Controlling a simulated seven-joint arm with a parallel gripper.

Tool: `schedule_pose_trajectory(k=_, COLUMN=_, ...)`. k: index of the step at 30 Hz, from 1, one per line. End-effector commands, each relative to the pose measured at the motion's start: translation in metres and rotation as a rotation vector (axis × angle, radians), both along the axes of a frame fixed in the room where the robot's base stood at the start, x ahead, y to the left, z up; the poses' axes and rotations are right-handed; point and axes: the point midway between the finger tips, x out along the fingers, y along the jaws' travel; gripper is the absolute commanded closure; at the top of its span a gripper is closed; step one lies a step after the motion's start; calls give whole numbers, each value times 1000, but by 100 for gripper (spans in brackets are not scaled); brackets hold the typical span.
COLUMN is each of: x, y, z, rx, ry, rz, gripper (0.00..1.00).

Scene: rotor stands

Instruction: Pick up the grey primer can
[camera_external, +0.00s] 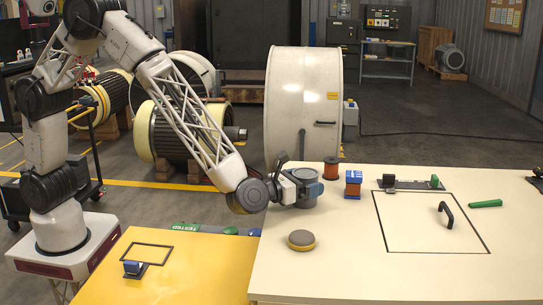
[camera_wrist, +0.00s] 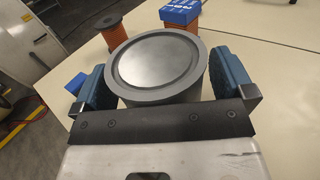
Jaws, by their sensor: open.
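The grey primer can (camera_external: 306,199) stands upright at the left back part of the cream table. In the wrist view the can (camera_wrist: 154,62) shows its round lid with a raised rim. My gripper (camera_external: 299,180) is at the can, reaching in from the left. In the wrist view my gripper (camera_wrist: 157,72) is open, with one blue finger on each side of the can. I cannot tell whether either finger touches it. The lower part of the can is hidden behind the dark bar of my gripper.
A copper spool (camera_external: 331,168) and a blue-topped orange spool (camera_external: 353,185) stand close to the can's right. A yellow-grey disc (camera_external: 301,241) lies in front. A black handle (camera_external: 447,215) and green handle (camera_external: 486,204) lie farther right. The table's front middle is clear.

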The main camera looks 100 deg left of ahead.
Motion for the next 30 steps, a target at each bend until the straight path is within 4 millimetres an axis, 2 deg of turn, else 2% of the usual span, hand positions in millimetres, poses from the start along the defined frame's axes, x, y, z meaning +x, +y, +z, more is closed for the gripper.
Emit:
schedule_pose_trajectory(k=1, x=0, y=0, z=0, rx=0, ry=0, rz=0, gripper=2)
schedule_pose_trajectory(k=2, x=0, y=0, z=0, rx=0, ry=0, rz=0, gripper=6)
schedule_pose_trajectory(k=12, x=0, y=0, z=0, rx=0, ry=0, rz=0, gripper=58)
schedule_pose_trajectory(k=23, x=0, y=0, z=3, rx=0, ry=-1, rz=0, gripper=59)
schedule_pose_trajectory(k=30, x=0, y=0, z=17, rx=-1, ry=-2, rz=0, gripper=59)
